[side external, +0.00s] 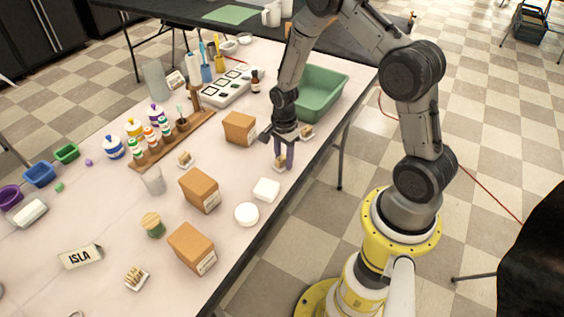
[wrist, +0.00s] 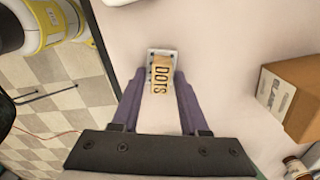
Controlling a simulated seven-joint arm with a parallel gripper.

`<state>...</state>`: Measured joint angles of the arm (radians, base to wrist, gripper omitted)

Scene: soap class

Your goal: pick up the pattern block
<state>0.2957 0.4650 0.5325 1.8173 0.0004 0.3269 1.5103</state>
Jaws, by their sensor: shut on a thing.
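A small wooden block (wrist: 162,84) marked "DOTS" is between my gripper's purple fingers in the wrist view; I take it as the pattern block. My gripper (side external: 283,158) points down near the table's right edge, with its fingers shut on the block's sides. A small white dish (wrist: 152,52) shows beneath and beyond the block. In the side external view the block (side external: 280,162) is small and partly hidden by the fingers. I cannot tell whether it touches the dish.
A similar block on a dish (side external: 307,132) is close behind my gripper. A cardboard box (side external: 239,128) stands to its left, and a green bin (side external: 318,92) behind. A white soap bar (side external: 266,190) and round white soap (side external: 246,214) lie in front. More boxes (side external: 199,190) stand front left.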

